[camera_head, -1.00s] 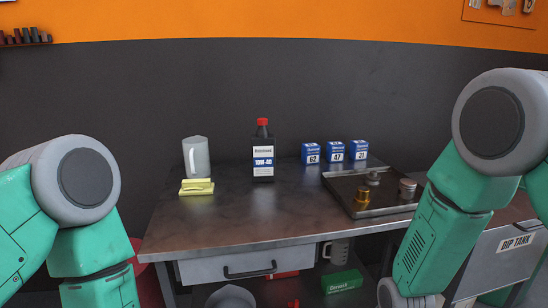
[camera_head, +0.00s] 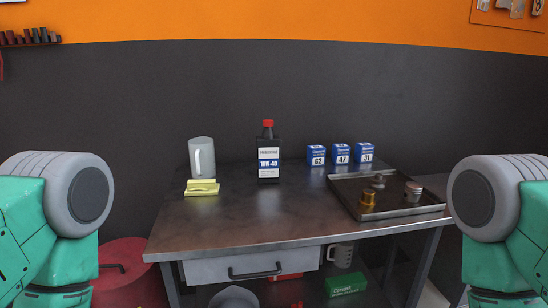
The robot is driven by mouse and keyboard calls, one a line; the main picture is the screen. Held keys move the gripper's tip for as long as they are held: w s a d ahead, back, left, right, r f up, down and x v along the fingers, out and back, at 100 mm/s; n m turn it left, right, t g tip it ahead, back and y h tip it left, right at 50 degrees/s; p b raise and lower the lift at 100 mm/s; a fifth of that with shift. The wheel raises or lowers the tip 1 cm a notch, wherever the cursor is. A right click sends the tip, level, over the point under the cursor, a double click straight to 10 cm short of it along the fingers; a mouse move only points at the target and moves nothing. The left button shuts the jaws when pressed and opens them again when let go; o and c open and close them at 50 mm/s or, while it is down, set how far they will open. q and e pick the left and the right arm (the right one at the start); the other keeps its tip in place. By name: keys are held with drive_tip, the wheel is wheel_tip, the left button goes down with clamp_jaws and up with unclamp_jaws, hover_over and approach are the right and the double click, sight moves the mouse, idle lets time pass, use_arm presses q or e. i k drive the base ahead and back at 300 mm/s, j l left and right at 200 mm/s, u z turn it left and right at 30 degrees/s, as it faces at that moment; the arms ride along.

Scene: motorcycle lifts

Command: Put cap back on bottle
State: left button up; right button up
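A black oil bottle (camera_head: 269,158) labelled 10W-40 stands upright at the back middle of the workbench. A red cap (camera_head: 268,123) shows on top of its neck; I cannot tell how firmly it sits. My two arms show at the left and right edges of the head view, but both grippers are out of the picture. Neither arm is at the bottle.
The metal workbench (camera_head: 270,215) has a clear front middle. A grey jug (camera_head: 202,158) and yellow cloths (camera_head: 202,188) are at its left. Blue boxes (camera_head: 341,154) stand behind a metal tray (camera_head: 400,213) with small metal parts. A red drum (camera_head: 125,283) is at lower left.

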sight(268, 145)
drive_tip(key=i+l, duration=0.2)
drive_tip(key=l, duration=0.15)
drive_tip(key=i+l+u, duration=0.1)
drive_tip(key=l, duration=0.25)
drive_tip(key=i+l, duration=0.3)
drive_tip(key=i+l+u, duration=0.1)
drive_tip(key=l, duration=0.3)
drive_tip(key=i+l, duration=0.3)
